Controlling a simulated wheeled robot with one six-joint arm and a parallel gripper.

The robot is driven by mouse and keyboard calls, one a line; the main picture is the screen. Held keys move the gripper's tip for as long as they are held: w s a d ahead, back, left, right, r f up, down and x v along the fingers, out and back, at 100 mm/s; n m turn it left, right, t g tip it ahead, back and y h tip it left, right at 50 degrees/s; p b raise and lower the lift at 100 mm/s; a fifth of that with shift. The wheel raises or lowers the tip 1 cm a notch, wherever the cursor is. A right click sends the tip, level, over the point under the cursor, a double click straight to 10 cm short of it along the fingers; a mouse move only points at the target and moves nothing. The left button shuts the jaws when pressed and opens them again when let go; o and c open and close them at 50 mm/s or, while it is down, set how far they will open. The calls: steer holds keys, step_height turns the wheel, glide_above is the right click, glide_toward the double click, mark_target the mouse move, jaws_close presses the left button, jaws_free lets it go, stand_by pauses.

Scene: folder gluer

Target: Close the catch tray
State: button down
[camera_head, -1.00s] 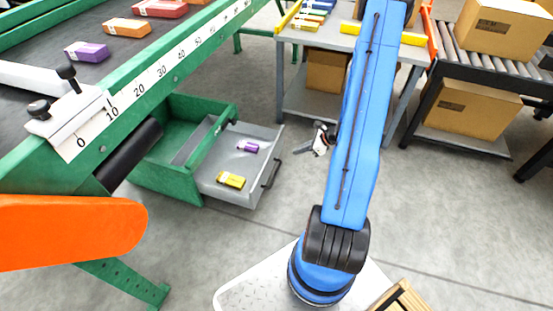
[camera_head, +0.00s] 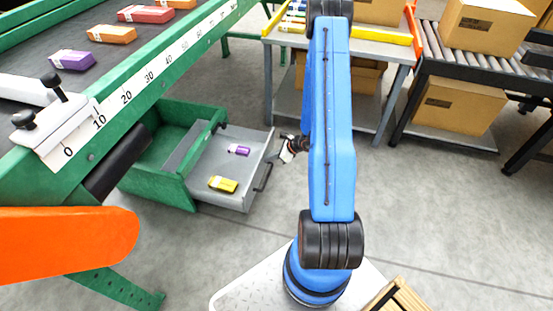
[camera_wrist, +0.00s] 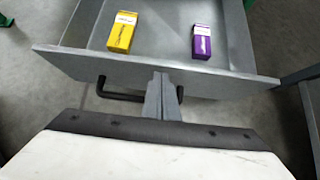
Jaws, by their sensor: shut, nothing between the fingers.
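The catch tray (camera_head: 205,188) is a grey drawer pulled out of a green housing (camera_head: 150,187) under the conveyor. A yellow box (camera_head: 223,184) and a purple box (camera_head: 238,150) lie in it. The tray's front panel and dark bar handle (camera_head: 263,177) face right. In the wrist view the front panel (camera_wrist: 215,84) crosses the picture, with the handle (camera_wrist: 118,95) partly hidden behind my fingers. My gripper (camera_wrist: 162,80) is shut and empty, its tips at the front panel near the handle; I cannot tell whether they touch. It also shows in the head view (camera_head: 278,154).
The green conveyor (camera_head: 110,105) with a ruler strip and several small boxes runs above the tray. A grey table (camera_head: 345,104) stands behind my arm. A roller conveyor (camera_head: 450,75) with cartons is at the right. Floor in front of the tray is clear.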

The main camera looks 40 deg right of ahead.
steer(key=shift+w+a, duration=0.35)
steer(key=shift+w, duration=0.1)
steer(key=w+a, duration=1.5)
steer(key=w, duration=0.4)
steer(key=shift+w+a, duration=0.15)
steer(key=shift+w, duration=0.1)
